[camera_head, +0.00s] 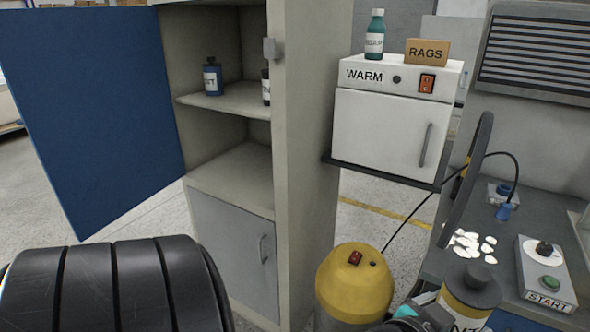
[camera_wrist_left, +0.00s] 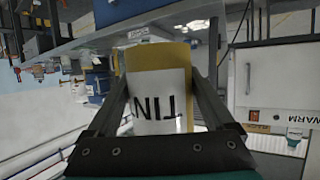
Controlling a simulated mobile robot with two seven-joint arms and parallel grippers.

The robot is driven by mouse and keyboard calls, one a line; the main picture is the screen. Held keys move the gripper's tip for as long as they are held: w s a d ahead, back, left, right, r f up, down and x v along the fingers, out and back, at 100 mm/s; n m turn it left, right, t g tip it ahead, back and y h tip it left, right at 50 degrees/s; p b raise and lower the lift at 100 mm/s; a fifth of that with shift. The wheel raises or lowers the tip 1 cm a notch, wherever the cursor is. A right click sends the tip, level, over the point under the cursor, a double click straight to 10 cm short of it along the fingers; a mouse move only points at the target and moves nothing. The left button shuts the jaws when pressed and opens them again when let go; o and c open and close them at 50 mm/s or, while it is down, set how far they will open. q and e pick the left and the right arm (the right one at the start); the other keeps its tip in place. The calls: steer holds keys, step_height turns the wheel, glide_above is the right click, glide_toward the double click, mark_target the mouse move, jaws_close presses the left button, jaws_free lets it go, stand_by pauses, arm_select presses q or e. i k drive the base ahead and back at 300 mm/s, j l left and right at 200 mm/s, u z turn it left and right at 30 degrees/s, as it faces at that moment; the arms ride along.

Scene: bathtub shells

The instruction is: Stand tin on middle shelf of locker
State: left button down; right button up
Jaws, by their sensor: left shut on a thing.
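The tin (camera_head: 468,302) is yellow with a dark grey cap and a white label, at the bottom right of the head view. My left gripper (camera_head: 432,316) is shut on it. In the left wrist view the tin (camera_wrist_left: 160,98) sits between both fingers, its lettering upside down. The locker (camera_head: 305,150) stands left of the tin, its blue door (camera_head: 90,110) open. One shelf (camera_head: 238,101) carries a blue bottle (camera_head: 212,77) and a dark container, partly hidden by the locker's side. The level below it (camera_head: 240,172) looks empty. My right gripper is not in view.
A white warming box (camera_head: 385,128) with a bottle and a rags box on top stands right of the locker. A yellow-topped drum (camera_head: 354,280) stands between locker and tin. A bench (camera_head: 500,235) with a start button box (camera_head: 545,272) and white pieces is at right.

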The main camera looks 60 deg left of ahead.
mark_target(262, 171)
steer(key=u, duration=1.25)
steer(key=i+j+u, duration=0.15)
steer(key=i+j, duration=0.2)
steer(key=i, duration=0.15)
steer(key=i+j+u, duration=0.15)
steer(key=i+j, duration=0.15)
steer(key=i, duration=0.2)
steer(key=i+j, duration=0.15)
steer(key=i, duration=0.35)
steer(key=i+j, duration=0.15)
steer(key=i, duration=0.3)
